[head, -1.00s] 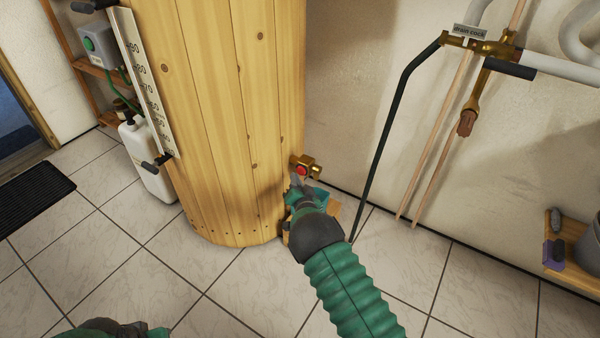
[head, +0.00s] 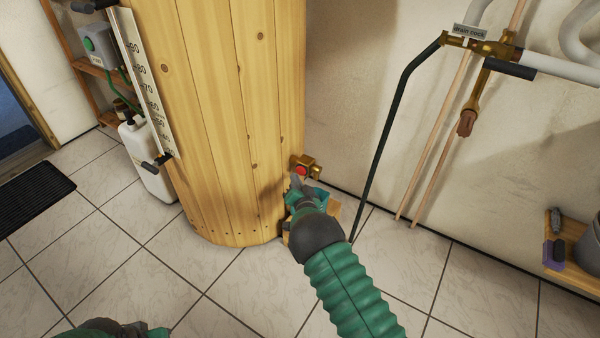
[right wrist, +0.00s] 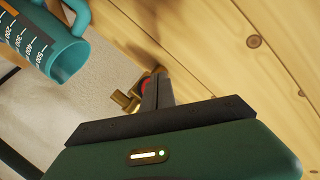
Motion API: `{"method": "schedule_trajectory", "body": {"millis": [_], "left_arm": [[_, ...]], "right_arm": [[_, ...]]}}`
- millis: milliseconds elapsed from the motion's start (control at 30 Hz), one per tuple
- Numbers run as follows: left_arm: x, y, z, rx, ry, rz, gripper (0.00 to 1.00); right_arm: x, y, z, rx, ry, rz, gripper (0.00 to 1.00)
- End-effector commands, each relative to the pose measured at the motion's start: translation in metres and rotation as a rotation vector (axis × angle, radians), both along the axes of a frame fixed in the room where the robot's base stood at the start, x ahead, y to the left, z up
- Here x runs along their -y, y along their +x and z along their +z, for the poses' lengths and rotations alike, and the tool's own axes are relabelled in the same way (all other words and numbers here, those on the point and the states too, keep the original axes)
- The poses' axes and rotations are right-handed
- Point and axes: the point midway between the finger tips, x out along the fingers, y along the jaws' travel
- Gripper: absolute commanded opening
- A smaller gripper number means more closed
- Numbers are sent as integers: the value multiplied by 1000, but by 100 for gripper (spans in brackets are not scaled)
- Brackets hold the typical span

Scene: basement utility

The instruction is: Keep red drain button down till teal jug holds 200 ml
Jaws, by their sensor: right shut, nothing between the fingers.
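The red drain button (head: 302,170) sits on a brass fitting low on the right side of the wooden tank. In the right wrist view the red button (right wrist: 146,84) shows only partly behind my fingertips. My right gripper (head: 296,182) is shut and empty, its tips at the button; I cannot tell whether they press it. The teal jug (right wrist: 68,58) is at the upper left of the right wrist view, with white marks from 200 to 500; no liquid level can be made out. In the head view my gripper largely hides the jug's area. My left gripper (head: 110,328) is partly visible at the bottom edge.
The wooden tank (head: 235,110) carries a white scale (head: 145,85). A low wooden stand (head: 333,210) is beside my right gripper. A dark pipe (head: 377,150) comes down from the drain cock at right. A white canister (head: 150,165) stands at left. The front tiles are clear.

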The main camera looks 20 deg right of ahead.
Motion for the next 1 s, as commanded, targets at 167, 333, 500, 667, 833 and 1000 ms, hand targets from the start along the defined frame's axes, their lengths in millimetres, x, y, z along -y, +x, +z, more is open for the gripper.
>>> {"method": "schedule_trajectory", "body": {"millis": [167,333,500,667,833,1000], "left_arm": [[0,0,0,0,0,0,36],[0,0,0,0,0,0,36],[0,0,-1,0,0,0,36],[0,0,-1,0,0,0,36],[0,0,-1,0,0,0,36],[0,0,-1,0,0,0,36]], "right_arm": [[0,0,0,0,0,0,0],[0,0,0,0,0,0,0],[5,3,1,0,1,-2,0],[7,5,2,1,0,1,0],[7,5,2,0,0,0,0],[7,5,2,0,0,0,0]]}}
